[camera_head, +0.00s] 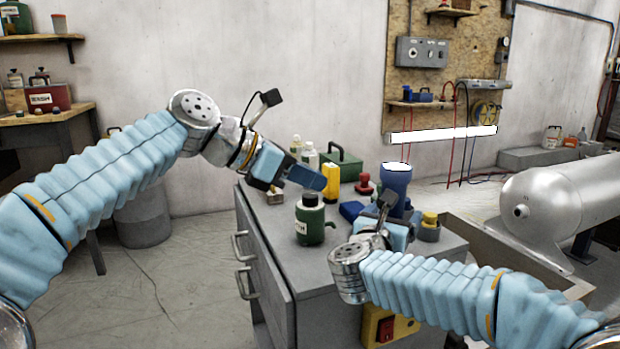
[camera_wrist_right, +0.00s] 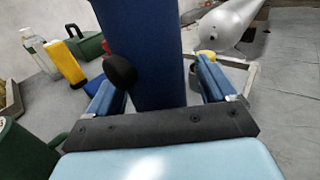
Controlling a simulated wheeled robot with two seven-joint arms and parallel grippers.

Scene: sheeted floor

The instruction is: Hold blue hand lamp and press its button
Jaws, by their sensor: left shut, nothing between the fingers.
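The blue hand lamp (camera_head: 397,178) stands upright on the grey cabinet top, its pale lens facing up. In the right wrist view its blue body (camera_wrist_right: 155,50) fills the middle, with a round black button (camera_wrist_right: 120,73) on the side towards the camera. My right gripper (camera_wrist_right: 160,85) is open, with one finger on each side of the lamp; a gap shows at the right finger. In the head view, my right gripper (camera_head: 398,222) is low beside the lamp, its fingertips partly hidden. My left gripper (camera_head: 314,182) is shut and empty, left of the lamp above the cabinet.
A green canister (camera_head: 310,222) stands at the cabinet's front left. A yellow object (camera_head: 330,184), a green case (camera_head: 343,163) and a red knob-like object (camera_head: 364,184) stand behind it. A yellow-topped item (camera_head: 429,227) is right of the lamp. A silver tank (camera_head: 560,205) lies further right.

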